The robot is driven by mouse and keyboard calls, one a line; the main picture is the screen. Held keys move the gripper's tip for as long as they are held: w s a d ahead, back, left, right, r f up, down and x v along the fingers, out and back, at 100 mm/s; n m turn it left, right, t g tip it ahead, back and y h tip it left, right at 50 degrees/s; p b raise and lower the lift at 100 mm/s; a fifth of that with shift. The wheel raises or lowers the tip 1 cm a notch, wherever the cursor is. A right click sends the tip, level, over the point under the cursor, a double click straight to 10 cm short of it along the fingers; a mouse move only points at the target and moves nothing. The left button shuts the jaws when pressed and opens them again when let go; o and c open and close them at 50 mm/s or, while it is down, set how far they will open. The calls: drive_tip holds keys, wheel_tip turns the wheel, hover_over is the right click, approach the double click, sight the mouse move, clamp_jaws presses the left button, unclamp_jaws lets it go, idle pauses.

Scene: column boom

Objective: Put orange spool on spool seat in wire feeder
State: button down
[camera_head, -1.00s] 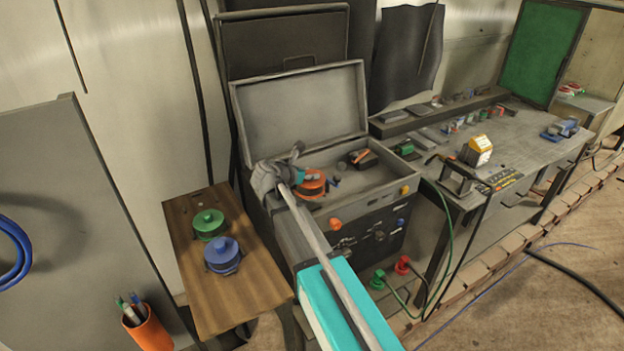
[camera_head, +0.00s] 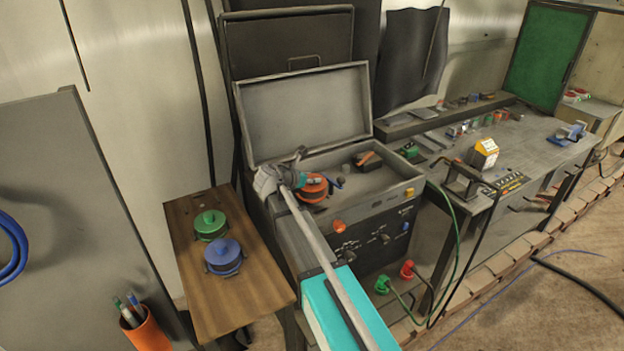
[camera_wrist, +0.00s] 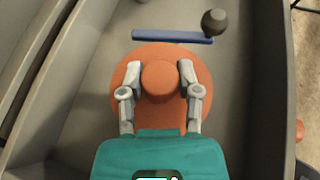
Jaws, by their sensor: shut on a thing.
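The orange spool (camera_head: 313,188) is in the open tray of the grey wire feeder (camera_head: 296,231), near its left front. My gripper (camera_head: 299,181) is over the spool at the tray. In the wrist view my gripper (camera_wrist: 161,80) has its two fingers against both sides of the hub of the orange spool (camera_wrist: 160,112). The spool's wide flange shows below the fingers. A spool seat is not visible; the spool may cover it. I cannot tell whether the spool touches the tray floor.
A blue bar (camera_wrist: 172,36) and a dark round knob (camera_wrist: 214,22) are just beyond the spool. The feeder's raised lid (camera_head: 305,113) stands behind. A green spool (camera_head: 210,224) and a blue spool (camera_head: 223,256) sit on a wooden table to the left. The workbench is at right.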

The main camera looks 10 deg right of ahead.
sight(309, 186)
drive_tip(key=shift+w+f+b, duration=0.35)
drive_tip(key=shift+f+b, duration=0.2)
drive_tip(key=shift+f, duration=0.15)
drive_tip(key=shift+f+b, duration=1.15)
drive_tip(key=shift+b, duration=0.05)
drive_tip(key=shift+f, duration=0.1)
drive_tip(key=shift+c, duration=1.5)
unclamp_jaws()
drive_tip(key=shift+s, duration=0.1)
drive_tip(key=shift+s+a+r+p, duration=0.25)
drive_tip(key=shift+a+r+p, duration=0.05)
drive_tip(key=shift+a+r, duration=0.1)
drive_tip(key=p+v, duration=0.4)
drive_tip(key=v, duration=0.7)
drive_tip(key=shift+p, duration=0.35)
drive_tip(key=shift+f, duration=0.1)
